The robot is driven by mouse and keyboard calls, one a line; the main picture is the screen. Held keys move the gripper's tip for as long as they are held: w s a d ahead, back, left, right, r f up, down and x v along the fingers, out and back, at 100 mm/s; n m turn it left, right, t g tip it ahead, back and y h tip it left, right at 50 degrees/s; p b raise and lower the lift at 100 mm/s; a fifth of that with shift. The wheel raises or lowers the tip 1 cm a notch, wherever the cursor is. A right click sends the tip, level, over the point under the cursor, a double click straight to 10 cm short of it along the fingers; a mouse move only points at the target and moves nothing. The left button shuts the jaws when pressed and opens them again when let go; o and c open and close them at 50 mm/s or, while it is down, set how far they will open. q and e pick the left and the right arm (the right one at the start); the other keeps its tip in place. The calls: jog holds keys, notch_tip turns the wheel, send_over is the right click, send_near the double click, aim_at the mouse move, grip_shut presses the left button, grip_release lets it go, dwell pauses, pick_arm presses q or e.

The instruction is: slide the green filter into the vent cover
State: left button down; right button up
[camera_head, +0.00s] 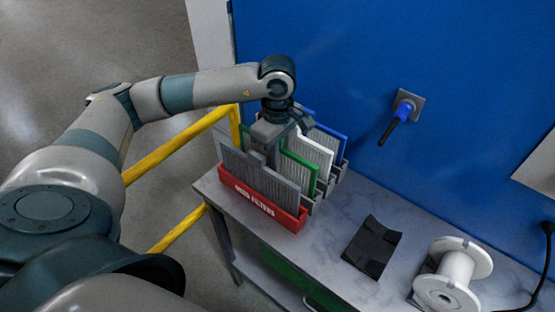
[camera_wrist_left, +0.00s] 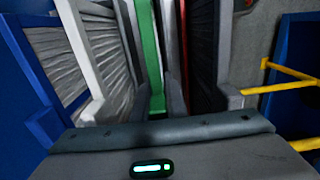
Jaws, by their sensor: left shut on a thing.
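The fingertips are partly hidden by the filters in the head view. I cannot make out a vent cover in either view. My right gripper is not in view.
Grey (camera_head: 238,163), white (camera_head: 316,148) and blue (camera_head: 328,130) filters stand close beside the green one. A black bent piece (camera_head: 372,246) and a white spool (camera_head: 452,275) lie right on the table. A yellow rail (camera_head: 175,152) runs at left.

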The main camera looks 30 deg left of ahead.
pick_arm(q)
jog(key=shift+r+p, duration=0.45)
jog(key=shift+r, duration=1.25)
dwell(0.4)
jog(key=shift+r, duration=0.1)
jog(key=shift+r, duration=1.4)
jog(key=shift+r, duration=0.1)
jog(key=shift+r+p, duration=0.75)
jog(key=shift+r, duration=1.2)
dwell(0.3)
